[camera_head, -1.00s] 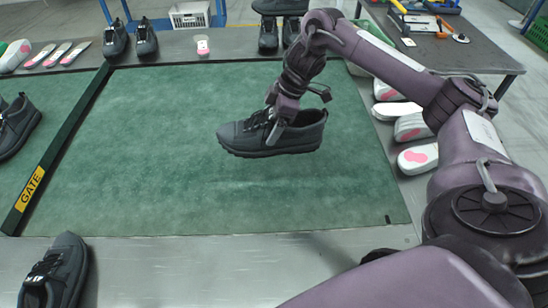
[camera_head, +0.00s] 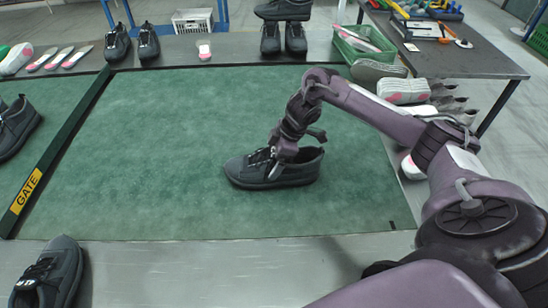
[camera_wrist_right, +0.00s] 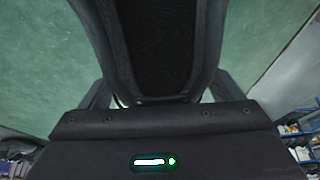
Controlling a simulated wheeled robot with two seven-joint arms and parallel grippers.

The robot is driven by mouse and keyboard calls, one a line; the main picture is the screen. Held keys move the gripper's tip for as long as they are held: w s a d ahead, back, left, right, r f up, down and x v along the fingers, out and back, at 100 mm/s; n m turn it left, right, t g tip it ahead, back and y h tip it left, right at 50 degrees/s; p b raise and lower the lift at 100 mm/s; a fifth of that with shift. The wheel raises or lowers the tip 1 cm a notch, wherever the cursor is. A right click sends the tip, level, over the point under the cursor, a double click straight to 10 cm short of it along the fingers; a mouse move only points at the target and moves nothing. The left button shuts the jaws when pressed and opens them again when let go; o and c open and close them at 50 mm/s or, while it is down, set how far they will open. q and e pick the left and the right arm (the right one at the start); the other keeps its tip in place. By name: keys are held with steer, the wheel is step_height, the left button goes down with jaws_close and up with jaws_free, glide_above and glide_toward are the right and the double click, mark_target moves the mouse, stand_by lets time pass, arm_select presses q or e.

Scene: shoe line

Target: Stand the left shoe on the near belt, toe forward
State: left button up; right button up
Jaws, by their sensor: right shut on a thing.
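A dark grey shoe (camera_head: 245,175) is in my right gripper (camera_head: 282,157), which is shut on its upper near the laces. It is level, sole down, with its toe to the left in the head view. It is at or just above the green belt (camera_head: 150,150); I cannot tell whether the sole touches. In the right wrist view the shoe's dark opening (camera_wrist_right: 165,40) fills the top middle between the fingers, with green belt around it. My left gripper is not in view.
A dark bar with a yellow GATE label (camera_head: 27,190) crosses the belt at left; another shoe (camera_head: 14,128) lies beyond it. A dark shoe (camera_head: 55,270) stands on the front ledge. Shoes, insoles and a green crate (camera_head: 350,48) line the far and right sides. The belt's left middle is clear.

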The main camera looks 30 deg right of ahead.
steer(key=o, duration=1.5)
steer(key=shift+f, duration=0.1)
steer(key=p+v, duration=0.1)
steer(key=v, duration=1.1)
steer(key=shift+r, duration=0.25)
steer(key=shift+a, duration=0.15)
